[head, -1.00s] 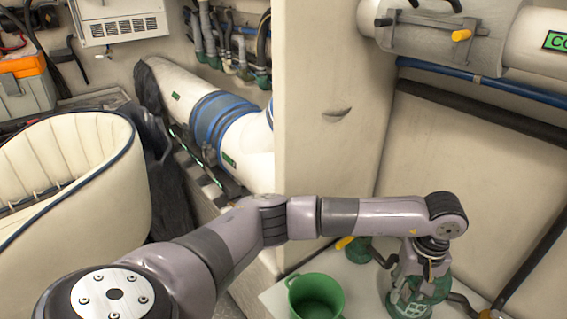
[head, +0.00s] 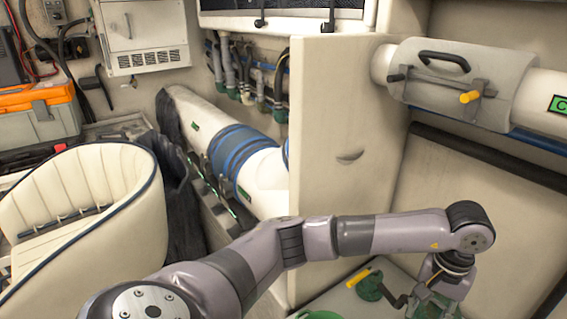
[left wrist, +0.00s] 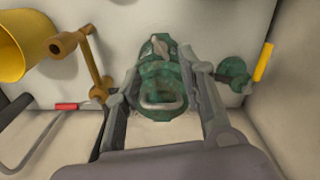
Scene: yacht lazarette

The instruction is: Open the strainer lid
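The green strainer (left wrist: 165,75) stands upright in the middle of the left wrist view, with a pale metal loop handle at its near side and a small grey fitting on its far side. My left gripper (left wrist: 168,72) has its fingers spread on either side of the strainer; I cannot tell whether they touch it. In the head view my left arm reaches in from the left and bends down over the strainer (head: 432,306), which is mostly cut off by the bottom edge. My right gripper is not in view.
A green valve with a yellow handle (head: 364,278) stands beside the strainer. A brass-coloured pipe (left wrist: 72,42) and a red-handled lever (left wrist: 66,106) are on its other side in the left wrist view. A green tub rim (head: 318,315) shows at the bottom. A cream seat (head: 85,210) is at left.

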